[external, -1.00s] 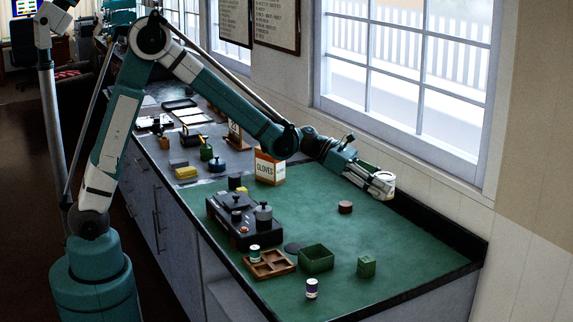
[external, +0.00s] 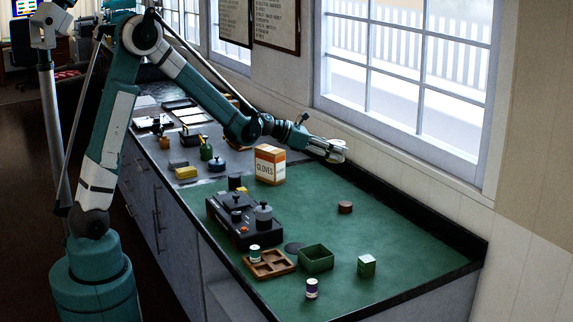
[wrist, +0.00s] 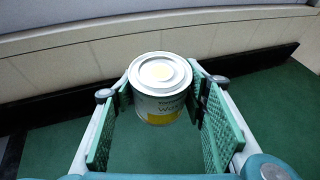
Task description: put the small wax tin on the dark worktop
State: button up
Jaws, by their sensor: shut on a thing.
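A white tin with a yellow band and a grey lid (wrist: 160,88), its label partly readable as "Wa…", sits between the green ribbed pads of my gripper (wrist: 163,100) in the wrist view. The gripper is shut on it and holds it upright. In the external view my gripper (external: 328,149) is raised above the back edge of the bench, near the window wall; the tin is small and hard to make out there. The bench has a green top (external: 400,235) with a black border, and a greyer surface (external: 208,134) further back on the left.
A gloves box (external: 269,164) stands left of my gripper.

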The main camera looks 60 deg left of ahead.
jog(key=s+a+r+n+y, duration=0.1)
jog(key=s+a+n+y, duration=0.3)
jog(key=a, duration=1.1)
jog(key=s+a+n+y, duration=0.2)
jog(key=s+a, duration=0.4)
jog(key=a, duration=0.9)
jog(key=s+a+r+n+y, duration=0.15)
jog(key=s+a+y, duration=0.3)
jog(key=a, duration=1.15)
jog(key=shift+n+h, duration=0.45)
jog(key=shift+h, duration=0.1)
jog(key=f, duration=0.6)
jog(key=shift+s+d, duration=0.3)
jog(key=shift+d, duration=0.1)
jog(key=shift+f+b, duration=0.9)
jog(key=shift+f, duration=2.2)
jog(key=shift+f+b, duration=0.45)
jog(key=shift+f, duration=1.4)
jog(key=shift+f, duration=0.15)
